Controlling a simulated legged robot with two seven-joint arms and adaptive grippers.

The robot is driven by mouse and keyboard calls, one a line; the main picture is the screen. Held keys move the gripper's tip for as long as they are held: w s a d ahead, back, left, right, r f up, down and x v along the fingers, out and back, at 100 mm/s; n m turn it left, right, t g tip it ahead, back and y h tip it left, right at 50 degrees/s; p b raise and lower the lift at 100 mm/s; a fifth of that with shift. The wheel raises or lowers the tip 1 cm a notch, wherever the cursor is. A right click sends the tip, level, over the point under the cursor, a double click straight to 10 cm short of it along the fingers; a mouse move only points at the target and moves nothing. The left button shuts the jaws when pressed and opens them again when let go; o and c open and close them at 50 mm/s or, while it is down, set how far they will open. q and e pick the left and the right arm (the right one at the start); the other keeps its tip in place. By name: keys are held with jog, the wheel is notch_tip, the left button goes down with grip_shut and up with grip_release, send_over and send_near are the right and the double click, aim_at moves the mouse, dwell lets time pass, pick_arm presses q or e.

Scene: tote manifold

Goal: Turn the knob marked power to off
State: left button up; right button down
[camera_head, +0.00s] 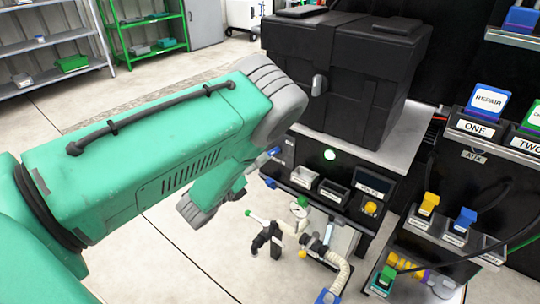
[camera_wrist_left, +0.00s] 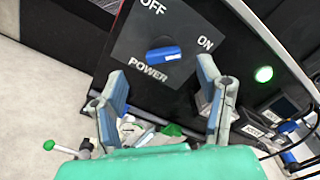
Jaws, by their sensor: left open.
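The blue power knob (camera_wrist_left: 158,53) sits on a dark panel (camera_wrist_left: 128,45) in the left wrist view. OFF is printed above it, ON to its right and POWER below. Its white mark is at the right end, on the ON side. My left gripper (camera_wrist_left: 163,72) is open and empty, its fingers to the left and right of the knob. They appear apart from it; the exact gap is unclear. In the head view, the blue fingertips of my left gripper (camera_head: 272,167) show past my green arm, beside the panel. The knob is hidden there.
A lit green lamp (camera_head: 330,155) is right of the knob. A black case (camera_head: 345,75) stands on the bench above. Small bins (camera_head: 333,190), pipework and a green-ball lever (camera_head: 249,213) are below. Labelled holders (camera_head: 480,128) stand right. The floor at left is clear.

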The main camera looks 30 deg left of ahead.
aim_at(269, 152)
pick_arm(q)
jog(key=w, duration=0.4)
jog(key=w+b, duration=0.1)
jog(key=w, duration=0.1)
jog(key=shift+w+d, duration=0.25)
jog(key=shift+d, duration=0.1)
jog(key=c, duration=1.1)
